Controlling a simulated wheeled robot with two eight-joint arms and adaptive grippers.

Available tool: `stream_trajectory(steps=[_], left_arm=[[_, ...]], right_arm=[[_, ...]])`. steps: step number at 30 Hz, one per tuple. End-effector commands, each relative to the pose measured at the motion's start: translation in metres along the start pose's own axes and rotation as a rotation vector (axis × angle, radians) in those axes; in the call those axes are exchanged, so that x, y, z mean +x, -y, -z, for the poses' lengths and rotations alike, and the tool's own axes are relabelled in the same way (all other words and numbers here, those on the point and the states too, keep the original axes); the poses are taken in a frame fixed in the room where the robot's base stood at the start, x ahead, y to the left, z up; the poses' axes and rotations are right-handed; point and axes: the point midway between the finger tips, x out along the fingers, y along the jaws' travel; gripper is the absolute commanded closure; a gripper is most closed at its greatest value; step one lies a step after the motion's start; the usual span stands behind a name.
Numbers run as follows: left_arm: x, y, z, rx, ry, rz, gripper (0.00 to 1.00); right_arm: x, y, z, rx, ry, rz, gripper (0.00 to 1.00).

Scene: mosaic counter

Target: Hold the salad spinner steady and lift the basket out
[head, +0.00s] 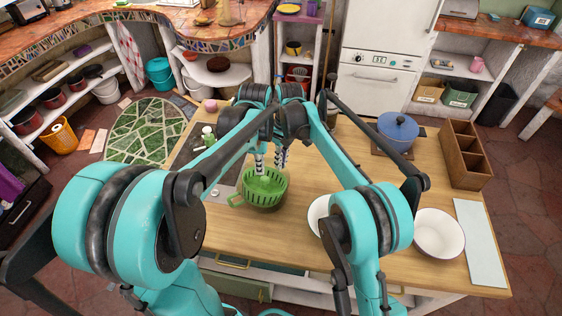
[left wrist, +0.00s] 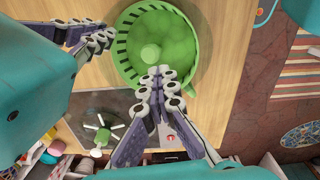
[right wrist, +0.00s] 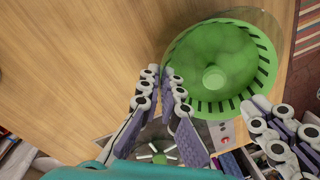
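The salad spinner's green slotted basket (head: 263,187) sits on the wooden counter, with a green handle (head: 236,200) at its left. It also shows in the left wrist view (left wrist: 180,40) and right wrist view (right wrist: 245,62), with a round knob in its middle and a clear curved edge around it. My left gripper (left wrist: 159,72) is over the basket's rim area, its fingertips close together; contact is unclear. My right gripper (right wrist: 160,73) is at another part of the rim, its fingertips a narrow gap apart. Whether either grips is unclear.
A grey cooktop (head: 222,158) with a green-and-white object (head: 208,133) is left of the basket. A blue pot (head: 398,130), wooden divided box (head: 465,155), white bowl (head: 438,232) and pale board (head: 480,243) are at right. Another white bowl (head: 318,212) is partly hidden by my right arm.

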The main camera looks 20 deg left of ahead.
Motion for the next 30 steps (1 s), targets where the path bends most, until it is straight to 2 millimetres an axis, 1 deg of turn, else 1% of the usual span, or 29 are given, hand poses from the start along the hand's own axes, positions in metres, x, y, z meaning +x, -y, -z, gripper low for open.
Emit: stream_trajectory(steps=[1,5,16,24,25,27,30], left_arm=[[-0.011,0.0,-0.006,0.004,0.023,0.01,1.0],[-0.007,-0.001,-0.006,0.004,0.023,0.011,1.0],[0.014,-0.002,-0.006,0.003,0.023,0.009,1.0],[0.017,-0.003,-0.006,0.001,0.022,0.006,1.0],[0.017,-0.004,-0.006,0.001,0.022,0.005,0.94],[0.017,-0.004,-0.006,0.0,0.022,0.005,0.77],[0.017,-0.004,-0.006,-0.001,0.021,0.004,0.77]], right_arm=[[0.017,-0.005,0.0,0.004,0.0,0.001,1.0],[0.017,-0.006,0.0,0.005,0.0,0.001,1.0],[0.018,-0.005,0.0,0.004,0.0,0.001,1.0],[0.017,-0.004,0.001,0.002,0.0,0.001,1.0],[0.017,-0.004,0.001,0.002,0.001,0.001,1.0],[0.017,-0.003,0.001,0.001,0.001,0.001,1.0],[0.017,-0.003,0.001,0.0,0.001,0.001,1.0]])
